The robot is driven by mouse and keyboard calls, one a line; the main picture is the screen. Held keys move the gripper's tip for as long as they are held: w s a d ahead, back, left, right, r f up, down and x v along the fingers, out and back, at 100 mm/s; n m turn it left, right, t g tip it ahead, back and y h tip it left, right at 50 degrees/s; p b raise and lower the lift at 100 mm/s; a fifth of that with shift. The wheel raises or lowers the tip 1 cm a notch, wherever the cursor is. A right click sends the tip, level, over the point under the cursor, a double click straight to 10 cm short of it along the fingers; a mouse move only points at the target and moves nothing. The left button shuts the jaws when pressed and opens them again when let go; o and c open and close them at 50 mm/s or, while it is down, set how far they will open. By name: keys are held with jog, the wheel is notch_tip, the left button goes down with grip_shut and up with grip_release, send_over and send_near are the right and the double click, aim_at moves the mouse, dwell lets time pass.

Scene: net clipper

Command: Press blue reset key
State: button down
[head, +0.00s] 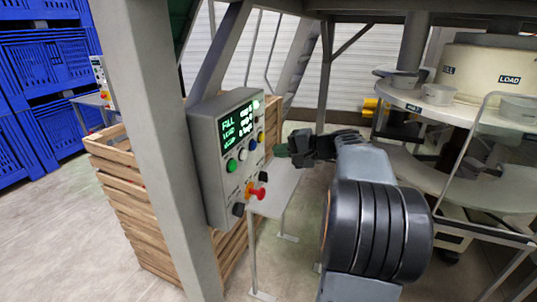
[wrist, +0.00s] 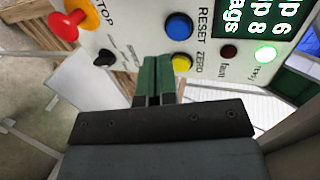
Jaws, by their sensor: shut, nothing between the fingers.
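The blue reset key (head: 252,144) is a round button on the face of a grey control box (head: 215,195) in the head view. In the wrist view the blue key (wrist: 178,26) sits near the top, beside the word RESET, fully visible. A yellow key (wrist: 181,62) labelled ZERO lies just below it in that view. My gripper (head: 281,150) points at the panel from the right. Its green fingers are shut and empty. In the wrist view the gripper tips (wrist: 157,62) appear below the blue key and left of the yellow one, apparently short of the panel.
A red stop button (head: 257,191) sticks out low on the panel, with black knobs near it. Green (head: 231,165) and white (head: 243,154) keys sit left of the blue one. A metal frame post (head: 165,150) stands left of the box. A small grey table (head: 277,190) is below my gripper.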

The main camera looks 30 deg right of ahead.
jog(key=v, duration=0.7)
jog(key=shift+d+b, duration=0.25)
jog(key=shift+b, duration=0.15)
dwell(0.5)
jog(key=s+a+f+m+g+h, duration=0.1)
jog(key=s+f+g+h, duration=0.15)
jog(key=f, duration=0.45)
jog(key=s+a+f+g+h, duration=0.2)
jog(key=f+g, duration=0.1)
jog(key=f, duration=0.3)
jog(key=s+a+f+n+h, duration=0.1)
jog(key=s+a+f+n, duration=0.1)
jog(key=a, duration=0.4)
jog(key=s+a+f+n+g+h, duration=0.1)
jog(key=s+a+n+h, duration=0.1)
jog(key=a+n, duration=0.3)
jog(key=s+a+f+n+g+h, duration=0.1)
jog(key=s+a+f+n, duration=0.1)
jog(key=s+a+n, duration=0.2)
jog(key=a, duration=0.3)
jog(key=shift+a+f+h, duration=0.3)
jog(key=shift+a+h, duration=0.05)
